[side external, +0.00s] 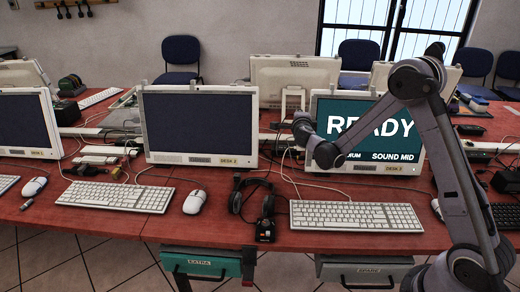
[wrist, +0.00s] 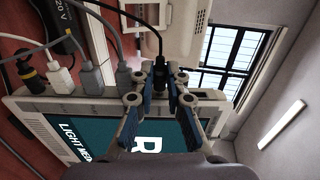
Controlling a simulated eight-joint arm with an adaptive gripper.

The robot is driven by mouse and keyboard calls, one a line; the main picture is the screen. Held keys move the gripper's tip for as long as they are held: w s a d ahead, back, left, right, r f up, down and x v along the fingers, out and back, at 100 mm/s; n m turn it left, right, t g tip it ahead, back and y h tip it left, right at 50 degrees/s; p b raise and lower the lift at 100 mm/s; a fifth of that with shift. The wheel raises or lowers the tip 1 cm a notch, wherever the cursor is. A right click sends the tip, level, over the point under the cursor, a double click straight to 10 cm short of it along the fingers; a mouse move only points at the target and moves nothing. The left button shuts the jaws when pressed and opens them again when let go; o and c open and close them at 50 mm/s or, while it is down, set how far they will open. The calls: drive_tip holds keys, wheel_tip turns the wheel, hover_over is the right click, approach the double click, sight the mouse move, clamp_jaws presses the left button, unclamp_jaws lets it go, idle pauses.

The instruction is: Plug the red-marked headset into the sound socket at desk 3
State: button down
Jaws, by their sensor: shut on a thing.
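In the wrist view my gripper (wrist: 160,78) is shut on a black plug (wrist: 159,62), whose black cable runs up and away. The plug is at the monitor's edge; I cannot tell whether it is in a socket. A black headset (side external: 238,198) lies on the desk left of the keyboard. I cannot make out a red mark.
In the wrist view several cables sit along the same monitor edge, among them a white plug (wrist: 62,78) and a grey plug (wrist: 92,76). A white keyboard (side external: 355,215) and a black box (side external: 265,230) lie on the red desk (side external: 215,225). The desk 2 monitor (side external: 200,125) stands to the left.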

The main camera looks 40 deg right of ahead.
drive_tip(key=shift+s+d, duration=0.35)
drive_tip(key=shift+d, duration=0.05)
drive_tip(key=c, duration=1.3)
unclamp_jaws()
drive_tip(key=shift+a, duration=0.1)
drive_tip(key=s+a+r+n+g+y, duration=0.1)
drive_tip(key=s+a+n+y, duration=0.2)
drive_tip(key=s+a+n, duration=0.5)
drive_tip(key=s+a+r+n+g+y, duration=0.1)
drive_tip(key=s+a+n+y, duration=0.3)
drive_tip(key=s+a+n, duration=0.4)
drive_tip(key=s+a+n+g+y, duration=0.2)
drive_tip(key=s+a+n+y, duration=0.2)
drive_tip(key=s+a+n, duration=0.4)
drive_tip(key=shift+s+a+r+n, duration=0.15)
drive_tip(key=shift+s+n, duration=0.35)
drive_tip(key=shift+s, duration=0.55)
drive_tip(key=shift+s+d+r+n, duration=0.1)
drive_tip(key=shift+s+n, duration=0.4)
drive_tip(key=shift+s, duration=0.5)
drive_tip(key=shift+s+a+r+n, duration=0.15)
drive_tip(key=shift+s+n, duration=0.35)
drive_tip(key=shift+s, duration=0.55)
